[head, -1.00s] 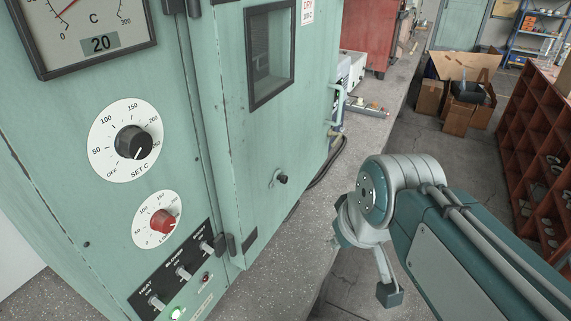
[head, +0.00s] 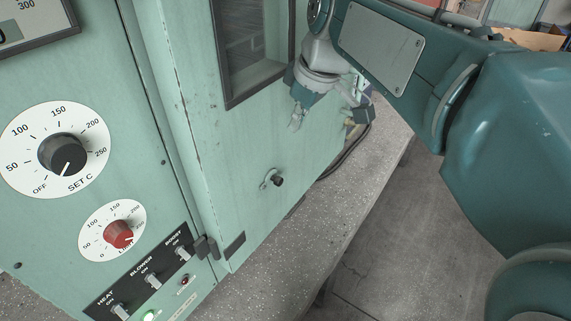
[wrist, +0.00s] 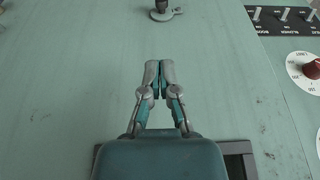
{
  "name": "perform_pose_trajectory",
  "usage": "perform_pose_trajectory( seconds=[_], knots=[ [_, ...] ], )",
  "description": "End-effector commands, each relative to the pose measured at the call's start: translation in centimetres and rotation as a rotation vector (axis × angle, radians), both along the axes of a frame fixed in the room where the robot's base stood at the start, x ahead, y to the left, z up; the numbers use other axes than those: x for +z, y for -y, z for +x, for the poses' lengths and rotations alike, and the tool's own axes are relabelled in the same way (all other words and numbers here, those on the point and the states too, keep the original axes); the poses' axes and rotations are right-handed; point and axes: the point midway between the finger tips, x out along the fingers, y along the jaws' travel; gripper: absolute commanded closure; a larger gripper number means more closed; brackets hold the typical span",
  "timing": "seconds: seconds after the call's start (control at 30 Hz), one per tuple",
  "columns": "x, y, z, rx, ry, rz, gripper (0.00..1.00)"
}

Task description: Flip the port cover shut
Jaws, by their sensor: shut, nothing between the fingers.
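The port cover (head: 265,184) is a small round metal piece with a black knob (head: 278,181), low on the pale green oven door (head: 215,150). It also shows at the top edge of the wrist view (wrist: 161,15), partly cut off. I cannot tell how the cover sits over its port. My gripper (head: 296,124) is in front of the door, above and slightly right of the cover in the head view. In the wrist view my gripper (wrist: 159,64) has its fingertips together and empty, pointing toward the cover, with a clear gap between them.
The door window (head: 252,45) is beside my wrist. The control panel, with a black dial (head: 62,155), a red dial (head: 118,235) and several switches (head: 153,281), is left of the door. The speckled bench (head: 345,195) runs along below; a hose lies behind the door.

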Motion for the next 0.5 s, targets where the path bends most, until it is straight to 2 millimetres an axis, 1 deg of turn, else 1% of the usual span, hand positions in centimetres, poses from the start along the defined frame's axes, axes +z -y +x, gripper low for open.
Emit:
perform_pose_trajectory(
  seconds=[0.13,0.23,0.37,0.5],
  knots=[
    [-0.1,0.1,0.0,-0.001,-0.001,0.001,1.0],
    [-0.7,0.0,0.1,-0.001,-0.003,0.001,1.0],
    [-2.6,-0.3,0.4,-0.001,-0.006,0.002,1.0],
    [-5.0,-1.0,0.9,-0.002,-0.004,0.002,1.0]
  ],
)
